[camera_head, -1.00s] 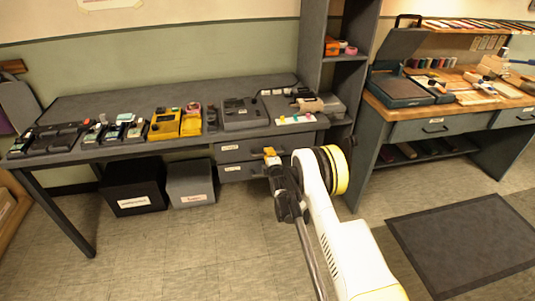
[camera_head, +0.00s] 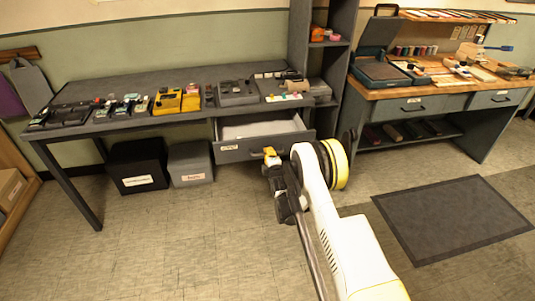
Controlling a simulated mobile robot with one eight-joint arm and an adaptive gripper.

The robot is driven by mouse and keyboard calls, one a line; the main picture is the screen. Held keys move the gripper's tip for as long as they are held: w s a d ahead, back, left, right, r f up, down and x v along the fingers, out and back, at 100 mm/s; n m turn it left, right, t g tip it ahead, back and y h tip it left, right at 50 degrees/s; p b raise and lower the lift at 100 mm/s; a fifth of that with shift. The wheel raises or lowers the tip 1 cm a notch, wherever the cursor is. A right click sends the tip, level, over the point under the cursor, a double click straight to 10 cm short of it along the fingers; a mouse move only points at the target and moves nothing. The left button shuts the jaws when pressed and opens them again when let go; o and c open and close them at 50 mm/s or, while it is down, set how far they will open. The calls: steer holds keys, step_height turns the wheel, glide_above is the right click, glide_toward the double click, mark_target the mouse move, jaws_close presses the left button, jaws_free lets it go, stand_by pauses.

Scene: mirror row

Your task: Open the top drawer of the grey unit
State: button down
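The grey unit (camera_head: 220,128) is under the right end of the grey desk. Its top drawer (camera_head: 238,149) stands pulled out, and its pale, empty-looking inside shows. A white label is on the left of the drawer front. The lower drawer is mostly hidden beneath the open one.
Several devices, including a yellow one (camera_head: 168,101), stand on the desk (camera_head: 110,87). A black box (camera_head: 137,168) and a grey box (camera_head: 190,165) are on the floor to the left. A wooden-topped bench (camera_head: 400,104) is to the right. A dark mat (camera_head: 450,218) lies on open floor.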

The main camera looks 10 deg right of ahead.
steer(key=shift+s, duration=0.4)
steer(key=c, duration=1.5)
jaws_free()
steer(key=shift+r, duration=0.15)
